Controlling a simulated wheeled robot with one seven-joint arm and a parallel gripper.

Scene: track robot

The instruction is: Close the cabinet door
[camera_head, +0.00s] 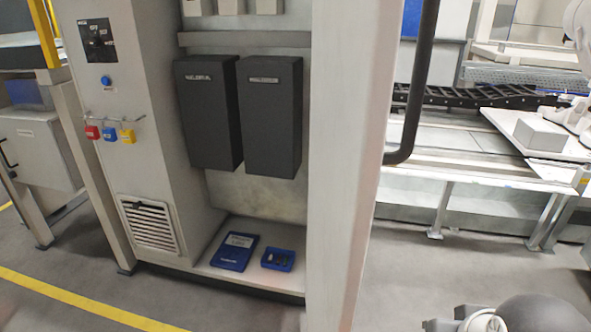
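The cabinet (168,180) is a tall light-grey metal housing at the left and middle, with its inside exposed. Its door (343,150) stands open, swung toward me, and shows nearly edge-on as a tall pale panel. A black bar handle (414,90) is on the door's right side, and its lower end bends back to the door. Inside hang two black boxes (208,115). A blue booklet (235,251) and a small blue tray (278,260) lie on the cabinet floor. Rounded grey and white parts show at the bottom right, probably my arm; no gripper fingers can be made out.
Red, blue and yellow padlocks (109,133) hang on the cabinet's left side. A yellow line (80,300) crosses the grey floor. At the right is a long bench (450,165) with a black cable chain and a grey block (540,134). Floor right of the door is clear.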

